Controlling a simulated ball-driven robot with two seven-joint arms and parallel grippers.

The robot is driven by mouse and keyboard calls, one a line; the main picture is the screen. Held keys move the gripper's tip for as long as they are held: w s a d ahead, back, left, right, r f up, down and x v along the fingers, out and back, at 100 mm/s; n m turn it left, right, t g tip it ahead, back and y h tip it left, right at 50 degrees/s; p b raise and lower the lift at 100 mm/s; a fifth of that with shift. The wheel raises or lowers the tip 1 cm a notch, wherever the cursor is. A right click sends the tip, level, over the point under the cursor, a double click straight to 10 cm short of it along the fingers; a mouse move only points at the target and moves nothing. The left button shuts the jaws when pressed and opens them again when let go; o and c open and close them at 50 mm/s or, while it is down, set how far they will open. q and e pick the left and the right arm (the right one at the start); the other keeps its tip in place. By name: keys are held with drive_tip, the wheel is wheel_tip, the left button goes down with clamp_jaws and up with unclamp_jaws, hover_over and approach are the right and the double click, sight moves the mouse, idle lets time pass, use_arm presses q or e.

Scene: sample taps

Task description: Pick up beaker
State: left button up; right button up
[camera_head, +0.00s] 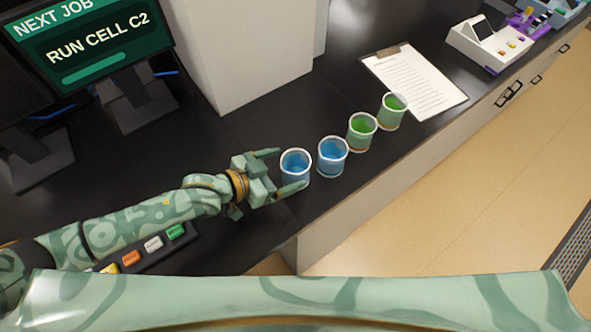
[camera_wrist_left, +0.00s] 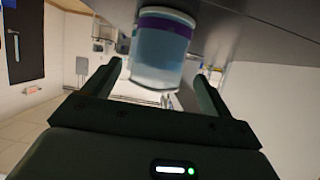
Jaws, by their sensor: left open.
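Several beakers stand in a slanting row on the black bench. The nearest one (camera_head: 296,167) holds blue liquid. Beside it is a second blue beaker (camera_head: 332,156), then a green beaker (camera_head: 361,131) and another green beaker (camera_head: 391,111) farther right. My left gripper (camera_head: 279,168) is open, with its two fingers on either side of the nearest blue beaker. In the left wrist view a beaker with a purple band (camera_wrist_left: 160,50) shows between the open fingers (camera_wrist_left: 158,82). I cannot tell if the fingers touch it. My right gripper is not in view.
A clipboard with paper (camera_head: 414,82) lies behind the green beakers. A white device (camera_head: 488,43) stands at the far right. A monitor (camera_head: 95,48) and a large pale block (camera_head: 245,50) stand behind. A button panel (camera_head: 150,246) lies near my left arm. The bench's front edge runs close to the beakers.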

sight(307, 162)
use_arm(q)
drive_tip(key=x, duration=0.4)
drive_tip(key=shift+s+d, duration=0.1)
drive_tip(key=shift+r, duration=0.1)
drive_tip(key=c, duration=1)
drive_tip(key=shift+c, duration=0.2)
drive_tip(key=shift+r, duration=0.15)
